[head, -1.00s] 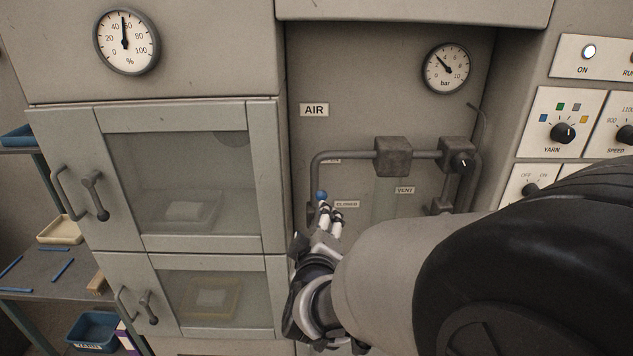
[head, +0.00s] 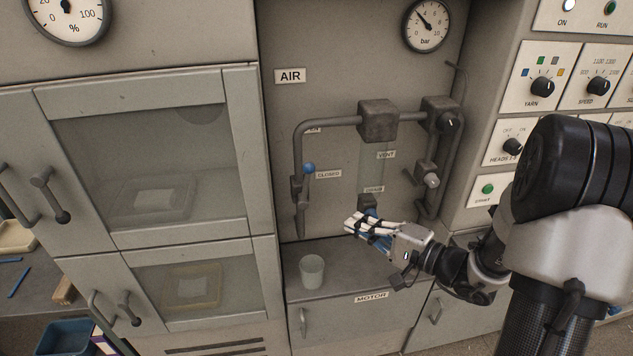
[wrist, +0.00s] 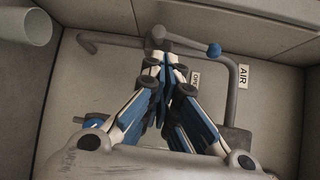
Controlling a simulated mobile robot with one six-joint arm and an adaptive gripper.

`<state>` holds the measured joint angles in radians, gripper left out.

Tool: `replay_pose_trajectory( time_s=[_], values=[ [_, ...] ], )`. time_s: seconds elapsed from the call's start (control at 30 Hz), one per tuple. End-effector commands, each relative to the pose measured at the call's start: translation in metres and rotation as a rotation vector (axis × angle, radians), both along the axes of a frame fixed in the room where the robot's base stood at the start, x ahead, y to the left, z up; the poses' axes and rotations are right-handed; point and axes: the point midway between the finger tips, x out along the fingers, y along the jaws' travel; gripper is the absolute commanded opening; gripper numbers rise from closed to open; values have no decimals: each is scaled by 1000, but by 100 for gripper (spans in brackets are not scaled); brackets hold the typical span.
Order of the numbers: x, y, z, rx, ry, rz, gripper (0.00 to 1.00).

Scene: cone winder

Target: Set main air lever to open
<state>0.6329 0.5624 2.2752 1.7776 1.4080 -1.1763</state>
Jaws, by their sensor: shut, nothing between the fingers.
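The main air lever has a blue knob (head: 309,168) and sits on the left vertical pipe under the AIR sign (head: 290,76). A partly hidden label (head: 313,129) is higher on the pipe; the label in the wrist view (wrist: 195,78) seems to read OPEN. The knob shows in the wrist view (wrist: 214,50) beyond my fingertips. My gripper (head: 353,224) is shut and empty, below and right of the lever, apart from it in the head view.
A pale cup (head: 311,272) stands on the ledge (head: 350,268) below the pipes. Valve blocks (head: 378,121) and a VENT label (head: 386,155) are right of the lever. Glass-doored cabinets (head: 150,160) stand left, a knob panel (head: 540,85) right.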

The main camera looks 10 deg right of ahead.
Motion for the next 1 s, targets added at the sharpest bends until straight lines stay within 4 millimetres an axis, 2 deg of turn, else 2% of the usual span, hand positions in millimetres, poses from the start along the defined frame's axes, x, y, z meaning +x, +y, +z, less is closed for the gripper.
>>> replay_pose_trajectory(
  time_s=[0.03, 0.1, 0.2, 0.27, 0.47, 0.77, 1.0],
  values=[
    [1, -18, 11, 51, -41, -46, 0],
    [1, -34, 25, 100, -89, -84, 0],
    [2, -44, 34, 131, -121, -109, 0],
    [5, -43, 36, 136, -128, -112, 0],
    [30, -24, 38, 134, -129, -105, 0],
    [83, 12, 43, 134, -127, -105, 0],
    [90, 43, 48, 135, -125, -107, 0]
  ],
)
